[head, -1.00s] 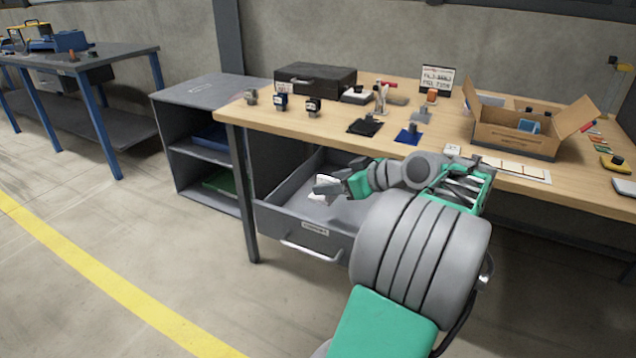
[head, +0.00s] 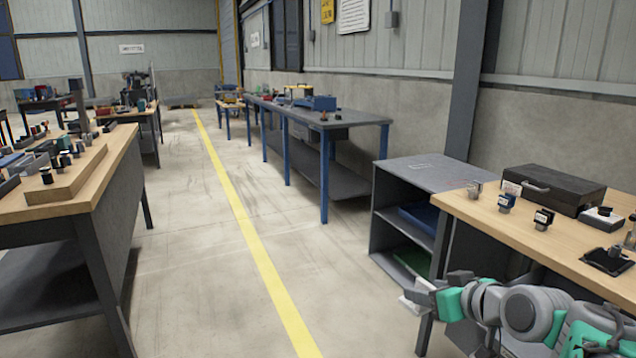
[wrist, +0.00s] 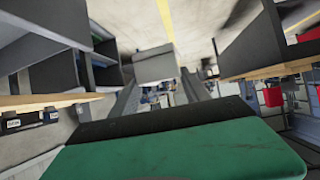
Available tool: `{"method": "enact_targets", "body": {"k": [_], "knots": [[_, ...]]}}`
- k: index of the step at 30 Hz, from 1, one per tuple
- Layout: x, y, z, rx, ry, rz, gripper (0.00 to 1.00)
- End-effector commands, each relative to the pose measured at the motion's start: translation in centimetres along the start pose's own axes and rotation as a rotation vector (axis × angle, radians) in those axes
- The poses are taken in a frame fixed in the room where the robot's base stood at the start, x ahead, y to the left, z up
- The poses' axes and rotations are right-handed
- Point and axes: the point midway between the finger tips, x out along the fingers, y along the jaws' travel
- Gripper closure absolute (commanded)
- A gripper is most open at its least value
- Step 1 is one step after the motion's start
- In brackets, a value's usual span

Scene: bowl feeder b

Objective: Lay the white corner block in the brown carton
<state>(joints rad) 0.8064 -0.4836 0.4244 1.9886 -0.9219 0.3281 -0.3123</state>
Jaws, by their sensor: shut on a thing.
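My gripper (head: 437,290) is at the lower right of the head view, beside the near end of the wooden workbench. It is shut on the white corner block (head: 411,301), which shows only in part past the fingers. In the wrist view the block (wrist: 154,68) is a pale grey-white shape between the two dark fingers (wrist: 157,92). The brown carton is in neither view now.
The wooden workbench (head: 530,240) carries a black case (head: 552,190) and several small parts. A grey shelf unit (head: 430,172) stands just behind my gripper. Another loaded bench (head: 75,195) is at the left. The floor between, with a yellow line (head: 262,255), is clear.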

Motion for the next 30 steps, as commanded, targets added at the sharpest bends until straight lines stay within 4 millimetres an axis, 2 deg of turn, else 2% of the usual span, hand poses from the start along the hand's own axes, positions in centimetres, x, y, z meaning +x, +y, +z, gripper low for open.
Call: {"method": "enact_targets", "body": {"k": [1,3,12,22,30], "knots": [[0.7,-2.3,-0.4,-0.013,0.003,-0.014,0.84],[1.3,-4.5,-0.6,-0.020,0.008,-0.020,0.84],[2.3,-11.3,-0.6,-0.044,0.028,-0.045,0.84],[1.1,-10.7,-4.8,-0.033,0.029,-0.051,0.84],[-0.5,-10.5,-9.8,-0.031,0.030,-0.055,0.84]]}}
